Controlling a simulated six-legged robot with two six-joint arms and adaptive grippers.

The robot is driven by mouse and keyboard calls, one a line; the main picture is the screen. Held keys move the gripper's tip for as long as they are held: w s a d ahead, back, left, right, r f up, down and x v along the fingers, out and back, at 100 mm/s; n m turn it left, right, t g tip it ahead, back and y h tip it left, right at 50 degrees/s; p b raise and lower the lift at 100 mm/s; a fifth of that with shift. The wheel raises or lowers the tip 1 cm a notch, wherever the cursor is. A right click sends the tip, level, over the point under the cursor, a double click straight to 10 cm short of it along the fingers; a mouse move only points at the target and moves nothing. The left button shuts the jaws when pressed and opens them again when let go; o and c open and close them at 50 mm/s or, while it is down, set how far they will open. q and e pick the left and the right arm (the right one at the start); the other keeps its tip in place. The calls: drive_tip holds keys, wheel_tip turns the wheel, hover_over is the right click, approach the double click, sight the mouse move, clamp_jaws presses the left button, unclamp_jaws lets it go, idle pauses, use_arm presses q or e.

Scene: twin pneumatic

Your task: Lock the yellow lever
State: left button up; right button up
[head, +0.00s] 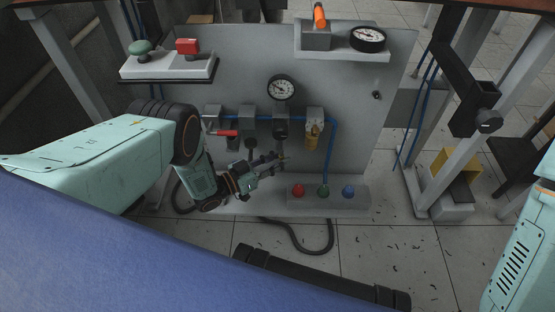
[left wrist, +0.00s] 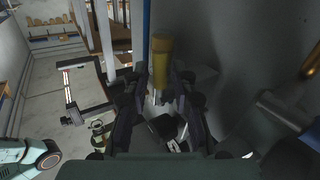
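A yellow-gold lever or handle (head: 313,131) hangs below the right-hand grey valve block on the upright panel in the head view. In the left wrist view a yellow cylinder (left wrist: 162,58), seemingly this lever, stands upright just beyond the fingertips. My left gripper (head: 281,160) is in front of the panel, below and left of the lever. In the left wrist view the left gripper (left wrist: 161,88) has its fingers apart, with the lever's lower end in line with the gap. I cannot tell whether they touch. My right gripper is not in view.
A red lever (head: 228,133) is left of my gripper and a pressure gauge (head: 281,88) is above it. Red, green and blue buttons sit on a grey box (head: 335,207) below.

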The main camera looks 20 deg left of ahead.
use_arm(q)
clamp_jaws()
drive_tip(key=shift+s+a+r+m+g+y+p, duration=0.1)
drive_tip(key=shift+a+m+g+y+p, duration=0.2)
drive_tip(key=shift+p, duration=0.45)
drive_tip(key=shift+a+m+g+y+p, duration=0.1)
drive_tip(key=shift+m+g+y+p, duration=0.3)
drive_tip(key=shift+p, duration=0.35)
drive_tip(key=shift+o, duration=1.7)
unclamp_jaws()
drive_tip(key=shift+d, duration=0.1)
drive_tip(key=v, duration=1.2)
